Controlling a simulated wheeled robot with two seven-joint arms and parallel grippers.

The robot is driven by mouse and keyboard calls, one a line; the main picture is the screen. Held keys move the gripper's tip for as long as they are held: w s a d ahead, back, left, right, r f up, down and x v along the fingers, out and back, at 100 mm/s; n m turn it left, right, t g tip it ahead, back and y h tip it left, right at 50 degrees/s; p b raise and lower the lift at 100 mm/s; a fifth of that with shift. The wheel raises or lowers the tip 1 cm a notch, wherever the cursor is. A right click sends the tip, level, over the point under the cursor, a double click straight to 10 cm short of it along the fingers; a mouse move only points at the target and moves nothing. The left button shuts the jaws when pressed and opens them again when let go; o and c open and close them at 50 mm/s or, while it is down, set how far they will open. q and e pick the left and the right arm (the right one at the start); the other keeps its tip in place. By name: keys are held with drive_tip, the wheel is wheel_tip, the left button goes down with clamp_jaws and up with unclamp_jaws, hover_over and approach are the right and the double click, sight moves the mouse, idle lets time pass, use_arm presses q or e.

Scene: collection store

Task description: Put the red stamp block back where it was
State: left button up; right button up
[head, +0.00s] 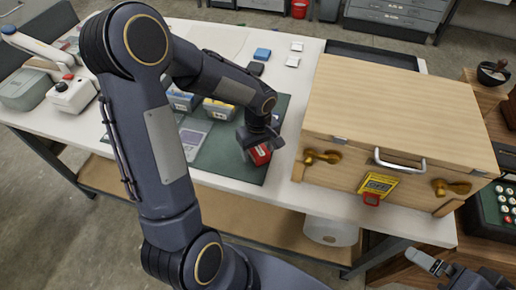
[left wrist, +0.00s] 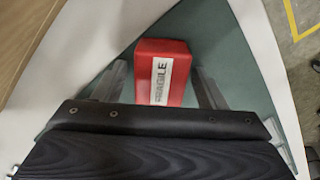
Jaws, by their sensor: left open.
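The red stamp block (head: 261,154) is on the green mat (head: 228,168), near the mat's right side. In the left wrist view the block (left wrist: 180,95) shows a white label reading FRAGILE. My left gripper (head: 257,143) is right at the block, pointing down. In the left wrist view the left gripper (left wrist: 162,85) is open, one finger on each side of the block, with a small gap on both sides. The gripper's body hides the block's near end there. Part of my right gripper (head: 428,263) shows at the bottom right; its jaw state is unclear.
A large wooden chest (head: 400,105) with brass catches and a yellow OFF label stands right of the mat. Small boxes (head: 218,110), a blue block (head: 262,53) and a dark block (head: 255,68) lie beyond the gripper. A white device (head: 72,93) stands at the left.

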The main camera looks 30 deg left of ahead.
sight(258, 148)
use_arm(q)
drive_tip(key=shift+r, duration=0.1)
wheel_tip(258, 148, up, 11)
drive_tip(key=s+d+r+m+t+h, duration=0.2)
drive_tip(key=s+m, duration=0.3)
drive_tip(key=s, duration=0.3)
drive_tip(key=s+d+r+m+t+h, duration=0.1)
drive_tip(key=s+d+r+m+t, duration=0.1)
drive_tip(key=s+m, duration=0.3)
drive_tip(key=s+t, duration=0.1)
drive_tip(key=s, duration=0.3)
drive_tip(key=shift+d+r+t+h, duration=0.15)
drive_tip(key=shift+d+t+h, duration=0.15)
drive_tip(key=shift+h, duration=0.1)
drive_tip(key=shift+s, duration=0.1)
